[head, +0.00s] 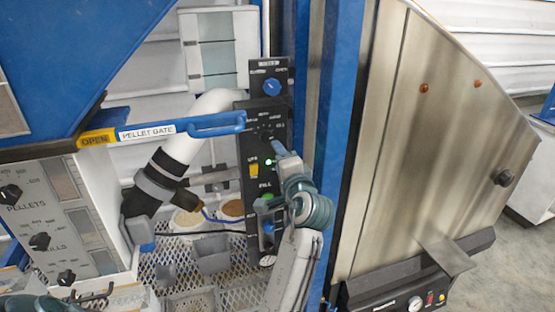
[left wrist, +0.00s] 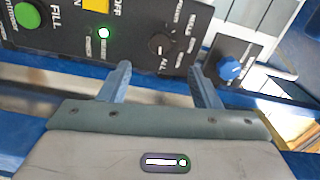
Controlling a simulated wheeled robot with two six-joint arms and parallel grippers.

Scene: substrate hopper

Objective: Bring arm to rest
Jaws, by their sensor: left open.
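My left arm rises from the bottom in the head view, and its gripper (head: 278,148) is in front of the tall black control panel (head: 246,138). In the left wrist view the two blue-grey fingers of the left gripper (left wrist: 160,70) are spread apart with nothing between them. They point at the panel, near its black knob (left wrist: 162,44) and a lit green lamp (left wrist: 104,33). Whether the fingertips touch the panel I cannot tell. The green FILL button (left wrist: 31,15) is to the left of the fingers, and a blue knob (left wrist: 229,67) is to the right. My right gripper is not in view.
A blue pellet gate lever (head: 214,125) with a yellow OPEN tag extends left of the panel. A blue post (head: 338,100) and steel hopper (head: 440,150) stand to the right.

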